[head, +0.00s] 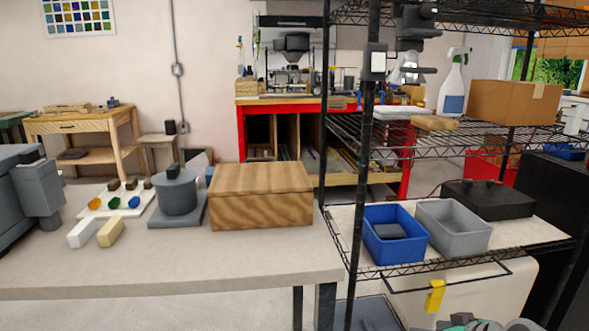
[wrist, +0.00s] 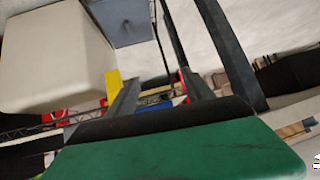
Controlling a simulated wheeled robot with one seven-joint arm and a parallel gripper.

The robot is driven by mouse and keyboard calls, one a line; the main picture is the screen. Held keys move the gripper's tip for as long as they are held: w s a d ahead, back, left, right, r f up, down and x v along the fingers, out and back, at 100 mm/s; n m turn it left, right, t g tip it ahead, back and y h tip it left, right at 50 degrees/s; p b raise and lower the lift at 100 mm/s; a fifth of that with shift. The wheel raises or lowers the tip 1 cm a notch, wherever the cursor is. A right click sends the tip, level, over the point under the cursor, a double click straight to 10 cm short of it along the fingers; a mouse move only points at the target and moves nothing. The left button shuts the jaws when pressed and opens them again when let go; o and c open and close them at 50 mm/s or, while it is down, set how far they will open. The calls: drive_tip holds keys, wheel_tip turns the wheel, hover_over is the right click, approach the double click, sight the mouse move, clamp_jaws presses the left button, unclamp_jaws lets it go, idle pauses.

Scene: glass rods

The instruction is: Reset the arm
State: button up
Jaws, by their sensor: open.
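My gripper (wrist: 158,84) shows in the wrist view as two dark fingers standing apart above a black and green body. It is open, with nothing seen between the fingers. In the head view only a grey and teal part of my arm shows at the bottom right edge, in front of the wire shelf (head: 462,262). The fingers cannot be made out there. The wrist view is strongly tilted, and a pale rounded box and a yellow piece show beyond the fingers.
A blue bin (head: 395,250) with a dark block inside and a grey bin (head: 453,247) stand on the shelf. The table (head: 180,262) holds a wooden box (head: 261,196), a grey cylinder (head: 177,194) and a white plate with coloured pieces. Its front is clear.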

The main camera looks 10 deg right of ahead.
drive_tip(key=s+a+r+g+p, duration=0.2)
drive_tip(key=a+r+g+p, duration=0.3)
drive_tip(key=a+r+p, duration=0.95)
drive_tip(key=s+a+r+m+g+h+p, duration=0.1)
drive_tip(key=s+a+r+h+p, duration=0.1)
drive_tip(key=s+a+r+p, duration=0.5)
wheel_tip(320, 180, up, 3)
drive_tip(key=shift+s+a+g+p, duration=0.3)
drive_tip(key=shift+s+a, duration=0.15)
drive_tip(key=shift+s, duration=0.35)
